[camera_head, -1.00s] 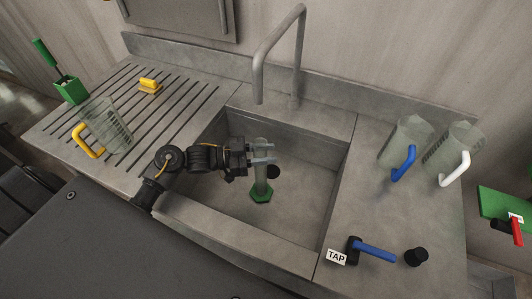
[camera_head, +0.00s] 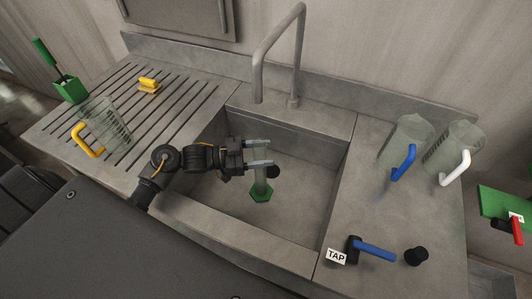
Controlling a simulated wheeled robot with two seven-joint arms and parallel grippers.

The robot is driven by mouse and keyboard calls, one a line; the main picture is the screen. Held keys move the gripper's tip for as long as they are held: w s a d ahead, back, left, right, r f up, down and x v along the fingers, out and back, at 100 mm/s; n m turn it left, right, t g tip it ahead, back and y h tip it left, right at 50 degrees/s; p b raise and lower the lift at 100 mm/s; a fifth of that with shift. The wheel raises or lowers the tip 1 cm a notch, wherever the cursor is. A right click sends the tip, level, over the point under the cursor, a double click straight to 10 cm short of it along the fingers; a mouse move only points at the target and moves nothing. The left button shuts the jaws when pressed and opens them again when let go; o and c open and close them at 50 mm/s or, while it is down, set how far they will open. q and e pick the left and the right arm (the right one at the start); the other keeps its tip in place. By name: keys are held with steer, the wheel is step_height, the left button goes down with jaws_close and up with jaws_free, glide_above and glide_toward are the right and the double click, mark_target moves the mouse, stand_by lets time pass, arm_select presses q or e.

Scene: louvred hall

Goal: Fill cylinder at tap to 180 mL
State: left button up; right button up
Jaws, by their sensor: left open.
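The measuring cylinder (camera_head: 261,180) is clear with a green hexagonal base (camera_head: 261,195) and stands upright in the sink basin. My left gripper (camera_head: 262,153) is open at the cylinder's upper part, which its fingers partly hide. I cannot tell whether a finger touches it. The liquid level cannot be read. The tap spout (camera_head: 258,97) hangs above the back of the sink, with no stream visible. The blue tap lever (camera_head: 375,252) is on the right counter by a TAP label (camera_head: 336,257). My right gripper is not in view.
A blue-handled jug (camera_head: 406,141) and a white-handled jug (camera_head: 454,152) stand on the right. A black knob (camera_head: 416,256) is near the lever.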

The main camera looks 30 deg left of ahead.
arm_select(q)
steer(key=b+v, duration=0.2)
steer(key=v, duration=0.9)
steer(key=shift+f, duration=0.1)
